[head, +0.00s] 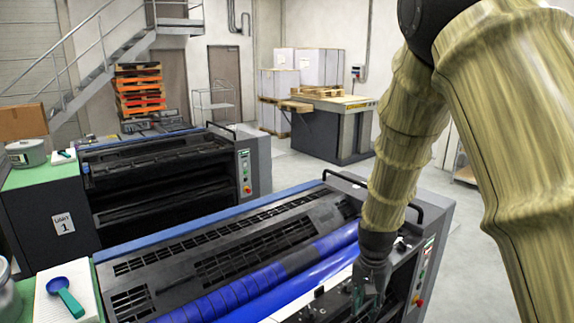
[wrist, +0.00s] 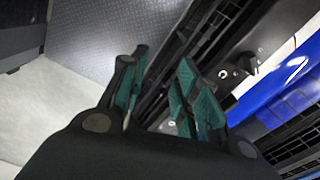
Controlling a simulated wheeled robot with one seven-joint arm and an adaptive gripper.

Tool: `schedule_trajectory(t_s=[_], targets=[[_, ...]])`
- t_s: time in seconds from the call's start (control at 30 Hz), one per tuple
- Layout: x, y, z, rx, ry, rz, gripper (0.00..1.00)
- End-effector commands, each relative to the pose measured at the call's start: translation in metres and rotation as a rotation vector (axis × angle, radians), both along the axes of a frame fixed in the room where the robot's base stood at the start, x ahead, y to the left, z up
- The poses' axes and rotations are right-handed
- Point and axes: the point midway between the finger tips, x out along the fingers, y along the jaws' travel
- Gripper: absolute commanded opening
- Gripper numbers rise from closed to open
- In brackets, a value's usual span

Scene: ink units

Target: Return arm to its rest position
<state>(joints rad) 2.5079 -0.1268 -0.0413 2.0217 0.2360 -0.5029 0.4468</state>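My arm, in a pale yellow-green ribbed sleeve, comes down from the upper right of the head view. My gripper (head: 368,300) hangs low over the right end of the near press (head: 215,262), beside its control panel. In the wrist view my gripper (wrist: 162,75) has its two teal-padded fingers apart, with nothing seen held between them. Black parts of the press and a blue roller (wrist: 282,78) show beyond and right of the fingers. I cannot tell whether the fingers touch the press.
A black handrail (head: 385,192) and a control panel (head: 424,265) stand close to my gripper. A second press (head: 160,180) stands behind. Grey floor (head: 300,172) is clear beyond the near press.

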Motion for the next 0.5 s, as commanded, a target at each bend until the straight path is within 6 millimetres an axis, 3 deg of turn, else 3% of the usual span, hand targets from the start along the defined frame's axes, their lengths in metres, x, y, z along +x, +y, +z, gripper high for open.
schedule_trajectory(t_s=[0.27,0.5], targets=[[-0.028,-0.011,-0.073,-0.017,0.011,0.062,0.31],[-0.080,-0.023,-0.171,-0.032,0.019,0.165,0.31]])
